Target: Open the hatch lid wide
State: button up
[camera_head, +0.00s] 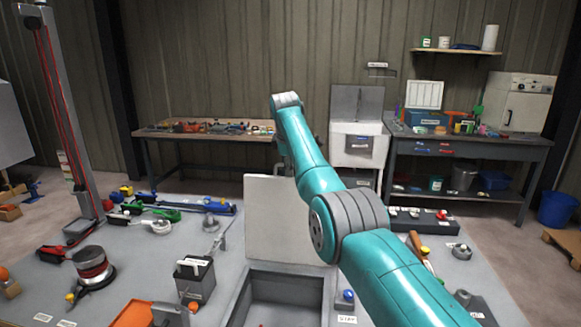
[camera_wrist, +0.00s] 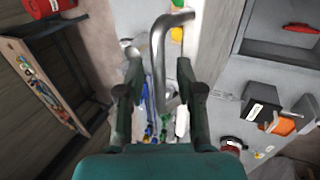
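The hatch lid (camera_head: 272,220) is a pale panel standing about upright at the back edge of the hatch opening (camera_head: 245,293) in the head view. In the wrist view the lid (camera_wrist: 210,45) shows as a pale strip right of centre. A bent metal handle (camera_wrist: 160,50) runs beside it and reaches down between my fingers. My gripper (camera_wrist: 160,108) is open, with its fingers apart on either side of the handle's lower end; I cannot tell whether they touch it. In the head view my arm passes over the lid's right side and hides part of it; the fingers are hidden there.
Tools and cables crowd the deck left of the hatch, with a grey box (camera_head: 195,280) and an orange bin (camera_head: 140,313) close by. A dark tray (camera_head: 420,221) lies to the right. Workbenches (camera_head: 200,135) stand along the back wall.

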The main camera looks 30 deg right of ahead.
jog(key=v, duration=1.2)
dwell(0.4)
jog(key=shift+s, duration=0.15)
